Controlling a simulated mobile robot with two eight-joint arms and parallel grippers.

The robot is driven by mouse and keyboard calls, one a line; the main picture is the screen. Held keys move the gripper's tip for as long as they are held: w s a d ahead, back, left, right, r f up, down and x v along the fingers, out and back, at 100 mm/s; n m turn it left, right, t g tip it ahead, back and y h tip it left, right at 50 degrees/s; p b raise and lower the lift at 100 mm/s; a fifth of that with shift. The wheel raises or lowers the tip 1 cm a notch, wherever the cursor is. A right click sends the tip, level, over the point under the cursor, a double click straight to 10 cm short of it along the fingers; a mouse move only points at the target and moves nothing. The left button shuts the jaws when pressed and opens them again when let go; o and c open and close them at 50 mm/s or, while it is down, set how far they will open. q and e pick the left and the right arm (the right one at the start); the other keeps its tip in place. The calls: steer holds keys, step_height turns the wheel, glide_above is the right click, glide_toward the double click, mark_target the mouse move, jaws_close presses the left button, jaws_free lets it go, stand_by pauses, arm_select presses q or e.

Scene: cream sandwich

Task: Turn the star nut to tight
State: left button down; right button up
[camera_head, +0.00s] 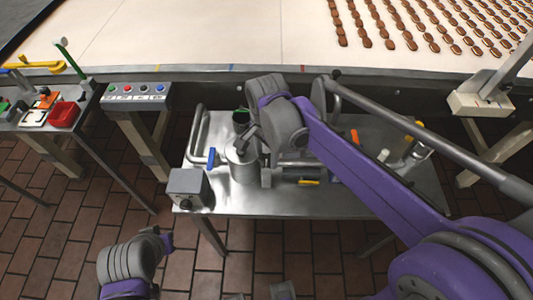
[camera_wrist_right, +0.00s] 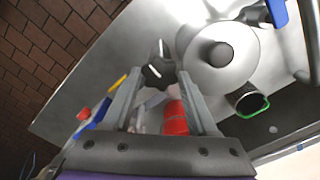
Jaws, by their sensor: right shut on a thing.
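In the right wrist view, a dark star nut (camera_wrist_right: 158,72) with several lobes sits between the fingertips of my right gripper (camera_wrist_right: 159,78), which is shut on it. In the head view my right gripper (camera_head: 252,137) reaches down beside the metal pot on the steel table, and the nut is hidden there by the gripper and wrist. How far the nut is turned does not show. My left arm's end (camera_head: 132,262) is low at the left, over the floor and away from the table; its fingers do not show clearly.
The lidded metal pot (camera_wrist_right: 219,54) stands close beside the gripper, with a green-rimmed dark cup (camera_wrist_right: 248,101) near it. A red object (camera_wrist_right: 175,118) lies below the fingers. A grey box (camera_head: 189,188) and a blue handle (camera_head: 211,157) are at the table's left. A conveyor (camera_head: 180,35) runs behind.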

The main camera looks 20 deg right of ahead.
mark_target(267, 159)
stand_by(0.3)
steer(key=o, duration=1.4)
step_height(267, 159, up, 11)
steer(key=shift+f+p, duration=0.1)
steer(key=shift+p, duration=0.3)
steer(key=s+d+f+n+t, duration=0.1)
steer(key=s+d+f+n, duration=0.1)
steer(key=s+f+n, duration=0.2)
steer(key=s+d+f+n+t, duration=0.2)
steer(key=s+f+n, duration=0.2)
steer(key=s+f, duration=0.1)
steer(key=s+d+f+n+t, duration=0.2)
steer(key=s+f+n, duration=0.2)
steer(key=f, duration=0.1)
steer(key=shift+s+d, duration=0.3)
steer(key=shift+s, duration=0.1)
